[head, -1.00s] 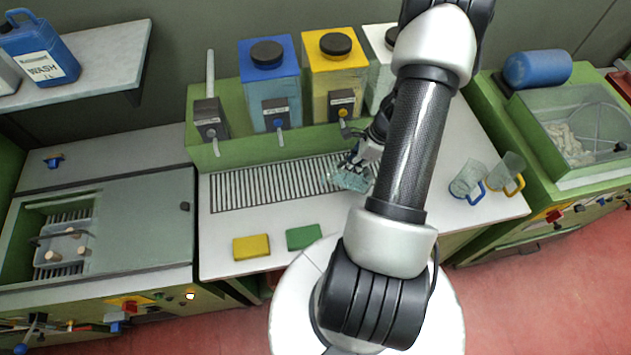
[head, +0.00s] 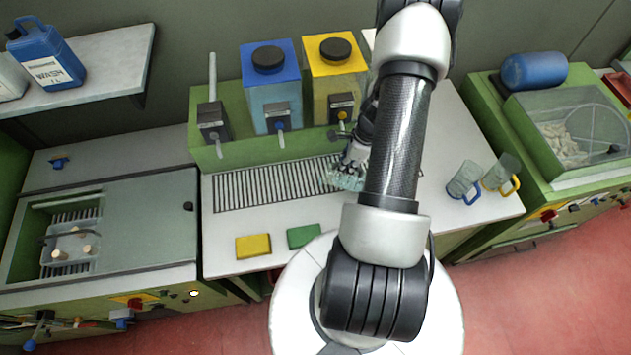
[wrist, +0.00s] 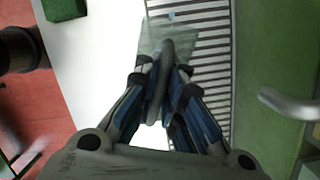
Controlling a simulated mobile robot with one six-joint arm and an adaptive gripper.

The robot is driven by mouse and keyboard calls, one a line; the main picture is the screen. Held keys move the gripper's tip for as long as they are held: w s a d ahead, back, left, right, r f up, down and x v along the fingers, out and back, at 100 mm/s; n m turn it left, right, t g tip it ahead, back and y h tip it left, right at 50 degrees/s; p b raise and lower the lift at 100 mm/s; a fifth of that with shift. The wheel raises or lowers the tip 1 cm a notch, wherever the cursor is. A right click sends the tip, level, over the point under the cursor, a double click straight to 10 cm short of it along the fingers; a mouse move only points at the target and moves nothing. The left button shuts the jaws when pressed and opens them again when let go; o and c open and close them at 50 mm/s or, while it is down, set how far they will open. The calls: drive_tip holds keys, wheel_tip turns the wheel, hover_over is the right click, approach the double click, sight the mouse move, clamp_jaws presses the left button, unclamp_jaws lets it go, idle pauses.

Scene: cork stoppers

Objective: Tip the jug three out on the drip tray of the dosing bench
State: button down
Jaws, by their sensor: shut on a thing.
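My gripper (head: 352,160) is low over the right part of the drip tray (head: 240,188), a slotted grate in the white top of the dosing bench. It is shut on the grey handle of a clear jug (head: 345,180). In the wrist view the handle (wrist: 165,62) stands between the fingertips, and the jug's glass body (wrist: 155,38) shows beyond it, partly over the slots and partly over the white top. The jug looks tilted in the head view. My arm hides part of the bench. I cannot read any number on the jug or see what it holds.
Two clear jugs, one with a blue handle (head: 462,182) and one with a yellow handle (head: 502,173), stand at the bench's right. Yellow (head: 253,246) and green (head: 304,236) blocks lie in front. Blue (head: 270,85) and yellow (head: 335,75) dispensers with spouts stand behind the tray.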

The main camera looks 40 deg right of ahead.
drive_tip(key=shift+w+a+p, duration=0.1)
drive_tip(key=shift+w+p, duration=0.1)
drive_tip(key=shift+p, duration=0.35)
drive_tip(key=shift+w+a+g+p, duration=0.3)
drive_tip(key=shift+w+a+p, duration=0.05)
drive_tip(key=shift+p, duration=0.65)
drive_tip(key=shift+h+p, duration=0.3)
drive_tip(key=shift+p, duration=0.15)
drive_tip(key=p, duration=0.3)
drive_tip(key=w+g+p, duration=0.1)
drive_tip(key=p, duration=0.2)
drive_tip(key=shift+a+p, duration=0.25)
drive_tip(key=shift+p, duration=0.05)
drive_tip(key=shift+h+p, duration=0.3)
drive_tip(key=shift+p, duration=0.35)
